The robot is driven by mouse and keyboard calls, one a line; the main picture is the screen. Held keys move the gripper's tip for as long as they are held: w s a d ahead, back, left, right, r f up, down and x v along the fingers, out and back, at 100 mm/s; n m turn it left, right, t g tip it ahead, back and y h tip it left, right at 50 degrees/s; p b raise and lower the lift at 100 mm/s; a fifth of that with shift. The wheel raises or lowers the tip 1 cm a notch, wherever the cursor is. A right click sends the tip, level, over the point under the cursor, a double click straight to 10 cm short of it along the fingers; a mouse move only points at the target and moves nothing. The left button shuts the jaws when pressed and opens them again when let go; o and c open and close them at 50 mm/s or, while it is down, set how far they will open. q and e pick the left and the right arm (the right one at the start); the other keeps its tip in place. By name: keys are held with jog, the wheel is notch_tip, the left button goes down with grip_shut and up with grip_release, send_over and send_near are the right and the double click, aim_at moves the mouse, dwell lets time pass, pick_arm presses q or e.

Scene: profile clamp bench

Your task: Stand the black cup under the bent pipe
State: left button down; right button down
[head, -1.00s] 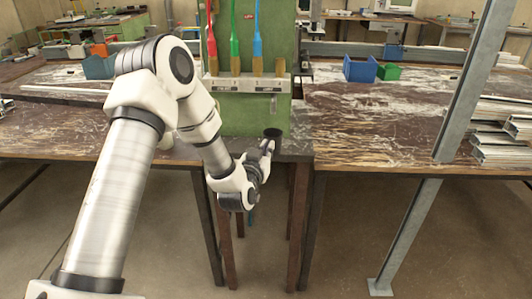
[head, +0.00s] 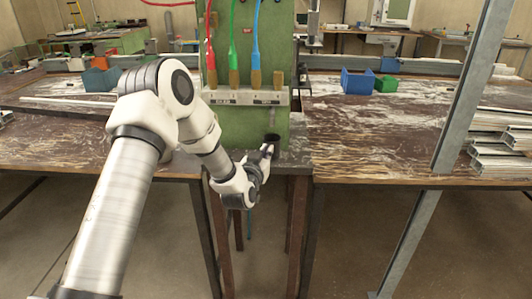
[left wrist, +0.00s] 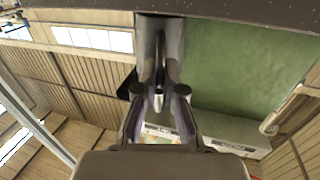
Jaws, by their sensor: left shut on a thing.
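The small black cup (head: 272,138) is in the head view at the front of the green machine, its dark rim facing up. My left gripper (head: 267,149) reaches it from the front and is shut on it. The cup looks upright. I cannot tell whether its base touches the bench. The short grey bent pipe (head: 273,114) comes down below the machine's pale shelf, just above the cup. In the left wrist view the fingers (left wrist: 160,95) close together, and the cup is not clearly told from them. My right gripper is out of view.
The green machine (head: 240,130) carries a pale shelf (head: 222,98) with red, green and blue hoses above. Blue (head: 357,82) and green (head: 386,84) bins stand back right on the wooden bench (head: 370,135). A grey post (head: 462,100) rises at right, near stacked metal profiles (head: 500,150).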

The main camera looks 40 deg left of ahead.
pick_arm(q)
jog(key=shift+f, duration=0.3)
dwell(0.6)
jog(key=c, duration=1.2)
grip_release()
jog(key=shift+s+d, duration=0.1)
jog(key=shift+s, duration=0.05)
jog(key=v, duration=0.9)
jog(key=shift+s+p, duration=0.4)
jog(key=shift+d, duration=0.15)
